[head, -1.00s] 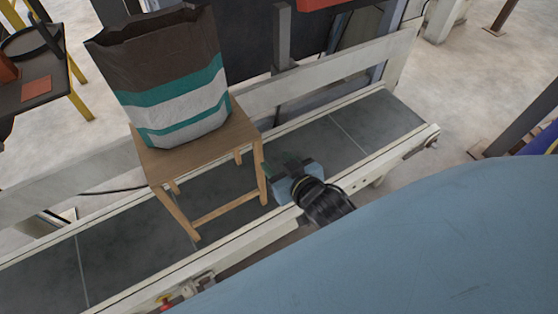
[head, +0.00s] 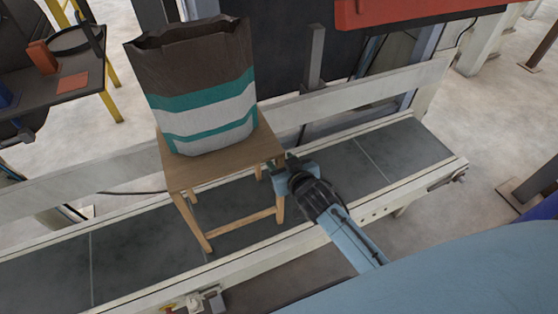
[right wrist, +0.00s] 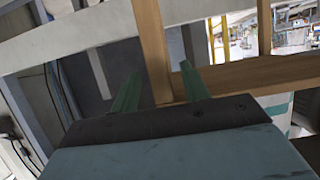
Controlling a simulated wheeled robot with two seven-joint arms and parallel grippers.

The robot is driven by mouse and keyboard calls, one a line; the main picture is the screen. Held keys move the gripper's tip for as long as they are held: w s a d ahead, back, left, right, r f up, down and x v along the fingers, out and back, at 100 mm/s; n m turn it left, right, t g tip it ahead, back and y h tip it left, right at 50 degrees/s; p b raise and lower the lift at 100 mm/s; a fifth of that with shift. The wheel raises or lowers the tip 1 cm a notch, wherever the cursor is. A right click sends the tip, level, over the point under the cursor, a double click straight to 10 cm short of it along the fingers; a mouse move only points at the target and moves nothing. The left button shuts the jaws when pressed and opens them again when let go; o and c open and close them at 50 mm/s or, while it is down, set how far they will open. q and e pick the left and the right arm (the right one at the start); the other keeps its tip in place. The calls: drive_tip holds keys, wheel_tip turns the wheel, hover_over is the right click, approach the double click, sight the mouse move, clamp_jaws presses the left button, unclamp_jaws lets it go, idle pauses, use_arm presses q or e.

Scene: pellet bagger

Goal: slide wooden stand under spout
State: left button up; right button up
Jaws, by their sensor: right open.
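The wooden stand (head: 232,168) stands upright on the dark conveyor belt in the head view. A tall paper bag (head: 200,92) in brown, teal and white sits upright on its seat, with its top open. My right gripper (head: 284,172) is at the stand's right side, close to the seat corner and the top of a leg. In the right wrist view its two green fingers (right wrist: 160,88) are apart. A wooden leg (right wrist: 150,45) of the stand shows in the gap between them; I cannot tell whether they touch it. I cannot make out the spout. My left gripper is out of view.
The conveyor belt (head: 405,148) is clear to the right of the stand and to its left. A pale rail (head: 325,98) runs behind it, with a grey post (head: 315,58). A red machine part (head: 400,10) hangs at the top. A dark table (head: 60,85) stands at the far left.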

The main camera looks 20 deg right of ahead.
drive_tip(key=shift+x, duration=1.2)
drive_tip(key=shift+c, duration=0.3)
clamp_jaws()
idle(0.4)
